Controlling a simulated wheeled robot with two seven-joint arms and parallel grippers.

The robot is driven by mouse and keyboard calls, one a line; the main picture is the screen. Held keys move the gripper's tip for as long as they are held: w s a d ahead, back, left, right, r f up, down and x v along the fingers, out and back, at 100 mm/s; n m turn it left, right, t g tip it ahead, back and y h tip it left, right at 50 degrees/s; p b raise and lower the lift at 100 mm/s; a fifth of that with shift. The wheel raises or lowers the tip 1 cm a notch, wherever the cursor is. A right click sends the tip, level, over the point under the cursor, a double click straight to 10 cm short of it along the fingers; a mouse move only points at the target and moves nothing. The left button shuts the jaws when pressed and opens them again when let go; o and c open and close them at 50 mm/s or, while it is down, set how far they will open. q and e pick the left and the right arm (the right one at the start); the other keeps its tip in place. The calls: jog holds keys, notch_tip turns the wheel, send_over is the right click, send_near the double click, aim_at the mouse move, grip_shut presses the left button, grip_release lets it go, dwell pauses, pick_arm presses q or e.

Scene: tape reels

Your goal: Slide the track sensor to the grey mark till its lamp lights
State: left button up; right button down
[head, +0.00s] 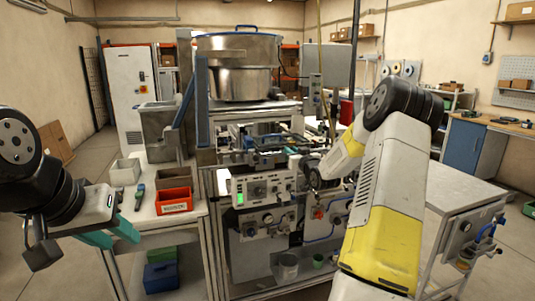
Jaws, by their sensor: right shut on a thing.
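My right gripper (318,177) reaches in from the right to the front of the machine, just right of the white control panel. It is shut on a small dark part at the machine's front, which I take to be the track sensor; the gripper and its yellow and white arm hide most of it. The grey mark and the sensor's lamp are too small or hidden to make out. My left gripper (111,237) is at the lower left, in front of the side table, its teal fingers apart and empty.
The machine carries a large steel bowl (237,62) and a control panel (262,188) with a green light. A red bin (174,201) and a white box (125,172) stand on the left table. A grey table (465,190) stands at the right.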

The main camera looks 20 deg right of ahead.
jog(key=shift+w+d, duration=0.1)
jog(key=shift+d, duration=1.6)
jog(key=c, duration=1.4)
grip_release()
jog(key=shift+d, duration=0.1)
